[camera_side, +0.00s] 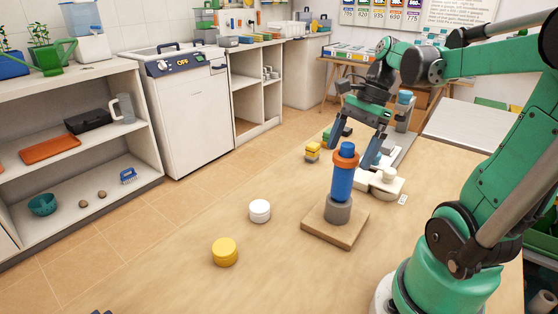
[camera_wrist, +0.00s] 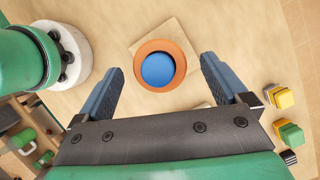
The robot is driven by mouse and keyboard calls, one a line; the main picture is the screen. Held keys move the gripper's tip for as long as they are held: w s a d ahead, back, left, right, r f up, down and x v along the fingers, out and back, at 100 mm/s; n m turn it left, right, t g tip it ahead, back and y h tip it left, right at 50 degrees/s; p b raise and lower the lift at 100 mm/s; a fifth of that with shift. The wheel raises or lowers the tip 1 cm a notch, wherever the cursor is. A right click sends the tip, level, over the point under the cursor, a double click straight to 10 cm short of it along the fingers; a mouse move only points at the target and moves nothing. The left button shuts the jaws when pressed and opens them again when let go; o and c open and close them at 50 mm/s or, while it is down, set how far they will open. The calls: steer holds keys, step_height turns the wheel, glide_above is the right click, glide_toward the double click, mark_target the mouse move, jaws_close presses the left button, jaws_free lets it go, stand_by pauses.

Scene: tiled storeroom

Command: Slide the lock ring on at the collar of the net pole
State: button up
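The net pole (camera_side: 342,182) is a blue upright post with a grey collar (camera_side: 338,209) at its foot, standing on a square wooden base (camera_side: 323,234). The orange lock ring (camera_side: 346,161) is around the pole near its top, with the blue tip showing above it. In the wrist view the ring (camera_wrist: 179,52) encircles the round blue pole top (camera_wrist: 157,70). My gripper (camera_wrist: 162,66) is open and empty, its blue fingers apart on either side of the ring in that view, with gaps. In the side view the fingers hang just behind the pole top.
Small yellow-and-grey blocks (camera_side: 312,152) stand behind the pole. A pale fixture (camera_side: 381,185) is close behind it at right. The table's left and front are mostly clear.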

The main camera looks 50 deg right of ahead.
mark_target(352, 143)
steer(key=shift+r, duration=0.1)
steer(key=shift+v, duration=2.75)
steer(key=w+a+f+n+t+h, duration=0.2)
steer(key=a+n, duration=0.5)
steer(key=n, duration=0.4)
steer(key=w+a+f+n+t+h, duration=0.2)
steer(key=w+a+f+n+t, duration=0.1)
steer(key=a+n, duration=0.5)
step_height(352, 143, down, 2)
steer(key=w+n, duration=0.1)
steer(key=n, duration=0.2)
steer(key=shift+w+f+t, duration=0.15)
steer(key=shift+w+t, duration=0.15)
steer(key=shift+w, duration=0.05)
